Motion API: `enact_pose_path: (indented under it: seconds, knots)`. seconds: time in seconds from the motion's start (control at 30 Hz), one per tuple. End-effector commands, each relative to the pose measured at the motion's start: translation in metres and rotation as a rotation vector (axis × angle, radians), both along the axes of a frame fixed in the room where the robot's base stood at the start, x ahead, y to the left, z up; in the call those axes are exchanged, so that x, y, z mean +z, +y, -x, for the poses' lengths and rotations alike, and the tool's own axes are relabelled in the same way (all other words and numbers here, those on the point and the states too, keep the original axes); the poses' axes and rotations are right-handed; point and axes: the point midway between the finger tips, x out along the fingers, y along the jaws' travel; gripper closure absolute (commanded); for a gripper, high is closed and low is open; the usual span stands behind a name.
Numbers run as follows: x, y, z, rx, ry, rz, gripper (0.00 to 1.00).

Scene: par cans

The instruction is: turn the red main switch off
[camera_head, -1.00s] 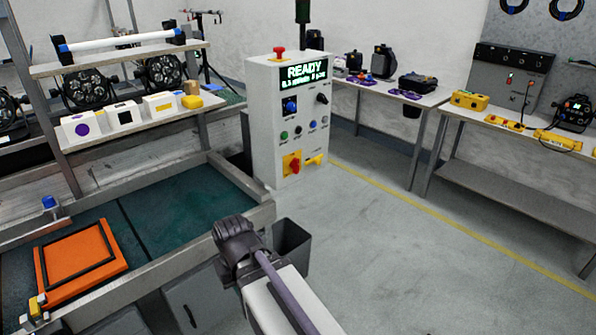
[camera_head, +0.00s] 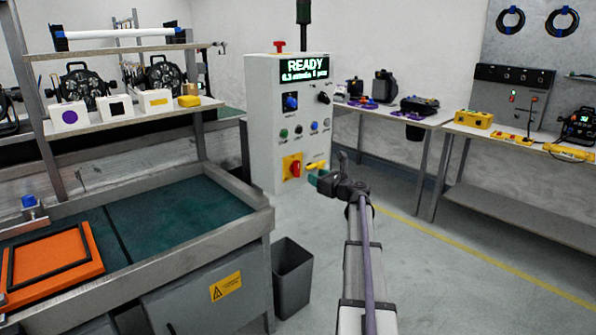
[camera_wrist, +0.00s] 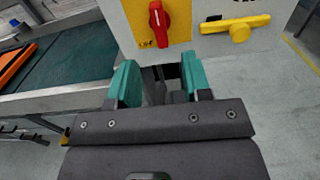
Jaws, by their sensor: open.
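The red main switch (camera_head: 295,168) is a rotary knob on a yellow plate, low on the front of the white control cabinet (camera_head: 262,130). In the wrist view the red knob (camera_wrist: 159,22) stands nearly upright, slightly tilted, just above and beyond my fingers. My gripper (camera_head: 318,180) is in front of the cabinet's lower right, close to the yellow handle. In the wrist view its two teal fingers (camera_wrist: 160,82) are apart with nothing between them. The knob appears ahead of the gap, not between the fingers.
A yellow handle (camera_wrist: 235,28) sticks out right of the switch. The workbench (camera_head: 180,215) with an orange frame (camera_head: 55,262) lies left. A grey bin (camera_head: 293,280) stands below the cabinet. A side table (camera_head: 520,137) is at right; the floor between is clear.

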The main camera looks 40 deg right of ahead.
Motion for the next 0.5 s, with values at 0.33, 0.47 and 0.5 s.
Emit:
enact_pose_path:
  seconds: [0.33,0.47,0.5]
  knots:
    - [0.000,0.005,-0.078,0.004,0.001,0.003,0.55]
    - [0.000,0.007,-0.096,0.003,0.001,0.004,0.55]
    - [0.000,0.008,-0.099,0.003,0.001,0.004,0.55]
